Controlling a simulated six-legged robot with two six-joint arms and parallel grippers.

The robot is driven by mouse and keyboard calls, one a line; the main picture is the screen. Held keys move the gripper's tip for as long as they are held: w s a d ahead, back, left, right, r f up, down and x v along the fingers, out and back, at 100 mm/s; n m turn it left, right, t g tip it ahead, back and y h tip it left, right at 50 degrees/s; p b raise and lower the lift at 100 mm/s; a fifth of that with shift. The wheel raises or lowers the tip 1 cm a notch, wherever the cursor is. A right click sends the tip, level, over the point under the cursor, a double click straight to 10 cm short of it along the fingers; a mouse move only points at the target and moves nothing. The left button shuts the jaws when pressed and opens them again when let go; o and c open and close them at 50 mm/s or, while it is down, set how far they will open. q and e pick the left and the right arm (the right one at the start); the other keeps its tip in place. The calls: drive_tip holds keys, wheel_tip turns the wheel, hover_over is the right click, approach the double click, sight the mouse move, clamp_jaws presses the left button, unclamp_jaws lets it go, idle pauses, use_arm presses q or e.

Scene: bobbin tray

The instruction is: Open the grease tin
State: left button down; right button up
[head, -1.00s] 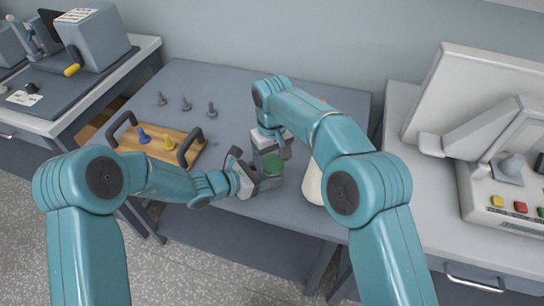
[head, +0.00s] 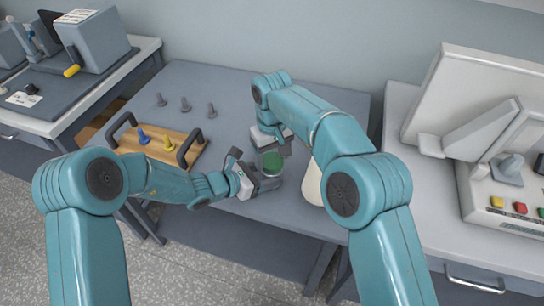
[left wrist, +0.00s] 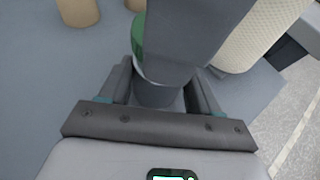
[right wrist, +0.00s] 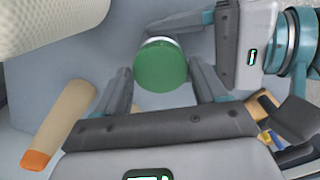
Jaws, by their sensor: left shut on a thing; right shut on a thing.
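The grease tin has a green lid (head: 272,163) on top and a grey body, and stands upright near the table's front edge. My left gripper (head: 266,183) is shut around the body from the left; the body (left wrist: 157,93) shows between its fingers in the left wrist view. My right gripper (head: 272,148) is shut at the lid from above and behind; the lid (right wrist: 160,66) shows between its fingers in the right wrist view. I cannot tell whether there is a gap between lid and body. The right gripper hides part of the tin in the left wrist view.
A cream cone (head: 312,184) stands close right of the tin, partly behind my right arm. A tan tube with an orange end (right wrist: 60,120) is nearby.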

sight(272, 160)
drive_tip(key=shift+r, duration=0.55)
drive_tip(key=shift+r, duration=2)
use_arm(q)
drive_tip(key=shift+c, duration=0.8)
unclamp_jaws()
drive_tip(key=shift+a, duration=0.1)
